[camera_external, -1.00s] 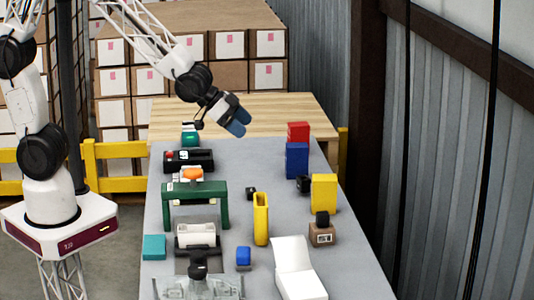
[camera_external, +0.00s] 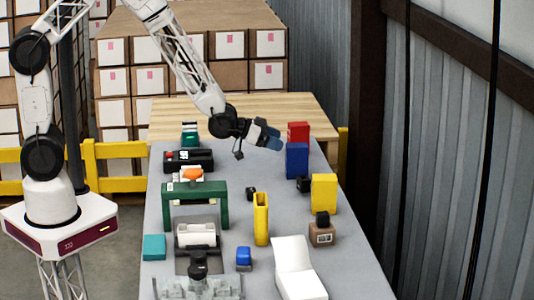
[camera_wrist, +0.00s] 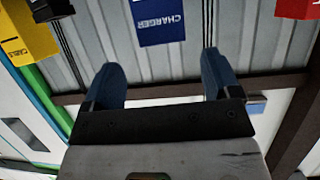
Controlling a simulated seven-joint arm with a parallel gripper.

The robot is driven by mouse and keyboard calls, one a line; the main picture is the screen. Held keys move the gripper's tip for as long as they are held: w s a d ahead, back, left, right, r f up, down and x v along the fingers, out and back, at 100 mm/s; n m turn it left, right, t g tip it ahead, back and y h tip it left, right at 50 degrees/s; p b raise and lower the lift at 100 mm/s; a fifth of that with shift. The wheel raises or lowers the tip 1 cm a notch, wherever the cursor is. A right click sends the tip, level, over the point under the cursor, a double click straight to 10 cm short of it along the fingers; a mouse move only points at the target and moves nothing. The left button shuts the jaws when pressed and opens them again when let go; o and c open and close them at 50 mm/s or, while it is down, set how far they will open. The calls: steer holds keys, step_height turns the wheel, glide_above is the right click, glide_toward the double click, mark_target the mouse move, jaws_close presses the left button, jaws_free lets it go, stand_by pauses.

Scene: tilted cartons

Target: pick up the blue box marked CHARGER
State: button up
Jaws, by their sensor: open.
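The blue box marked CHARGER (camera_external: 297,162) stands upright on the grey table, in front of a red box (camera_external: 299,131). In the wrist view the blue box (camera_wrist: 158,22) shows upside down at the top, its CHARGER lettering readable, beyond and between my fingertips. My gripper (camera_external: 272,137) is open and empty, just left of the blue box's upper part in the external view; whether it touches cannot be told there. In the wrist view my gripper's two blue fingers (camera_wrist: 160,78) are wide apart with a gap before the box.
A yellow box (camera_external: 324,193) and a small black item (camera_external: 303,184) stand near the blue box. A yellow holder (camera_external: 261,218), a green frame (camera_external: 195,190) and a white open carton (camera_external: 298,270) are nearer the front.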

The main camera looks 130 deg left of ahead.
mark_target(295, 145)
steer(key=shift+a, duration=0.1)
stand_by(0.3)
steer(key=shift+x, duration=1.2)
steer(key=shift+w+a, duration=0.1)
steer(key=shift+x, duration=2.55)
steer(key=shift+c, duration=0.2)
steer(key=c, duration=1.1)
steer(key=shift+r, duration=0.15)
